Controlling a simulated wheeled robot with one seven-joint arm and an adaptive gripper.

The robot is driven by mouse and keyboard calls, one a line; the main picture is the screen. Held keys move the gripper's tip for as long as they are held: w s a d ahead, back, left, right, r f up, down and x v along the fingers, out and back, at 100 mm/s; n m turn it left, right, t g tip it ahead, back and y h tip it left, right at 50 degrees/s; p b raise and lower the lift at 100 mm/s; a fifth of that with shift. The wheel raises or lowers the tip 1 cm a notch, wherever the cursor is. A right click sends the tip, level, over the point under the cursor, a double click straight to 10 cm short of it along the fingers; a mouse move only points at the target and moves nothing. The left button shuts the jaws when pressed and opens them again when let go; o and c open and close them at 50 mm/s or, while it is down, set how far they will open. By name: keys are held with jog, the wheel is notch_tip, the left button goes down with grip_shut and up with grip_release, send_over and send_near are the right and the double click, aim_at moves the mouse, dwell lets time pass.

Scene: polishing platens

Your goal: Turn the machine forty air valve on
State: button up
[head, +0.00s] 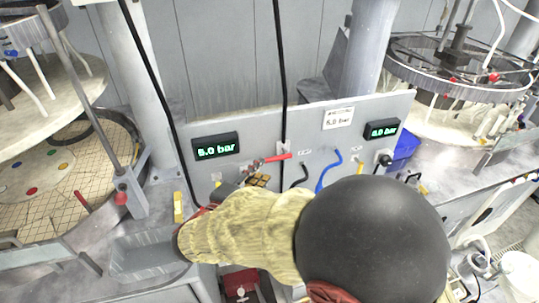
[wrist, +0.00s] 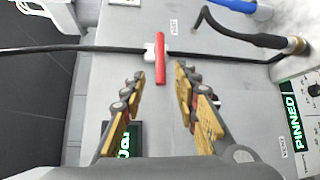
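A red valve handle (head: 277,158) sits on the grey panel (head: 310,125), between two dark pressure displays. In the wrist view the red handle (wrist: 160,60) lies just beyond my fingertips, in line with the gap between them. It sits on a white fitting on a black line. My gripper (wrist: 159,78) is open, with nothing between its yellow-padded fingers. In the head view my gripper (head: 256,178) is just below and left of the handle, partly hidden by my arm. I cannot tell whether a finger touches the handle.
The left display (head: 215,145) appears to read 6.0 bar; the right display (head: 381,130) appears to read 0.0 bar. A white placard (head: 338,118) stands above. Blue (head: 327,172) and black hoses lie right of the handle. A green PINNED readout (wrist: 292,120) shows in the wrist view.

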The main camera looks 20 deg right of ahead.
aim_at(270, 161)
jog(key=p+x, duration=0.1)
jog(key=x, duration=0.7)
jog(key=c, duration=0.3)
jog(key=c, duration=0.4)
grip_shut()
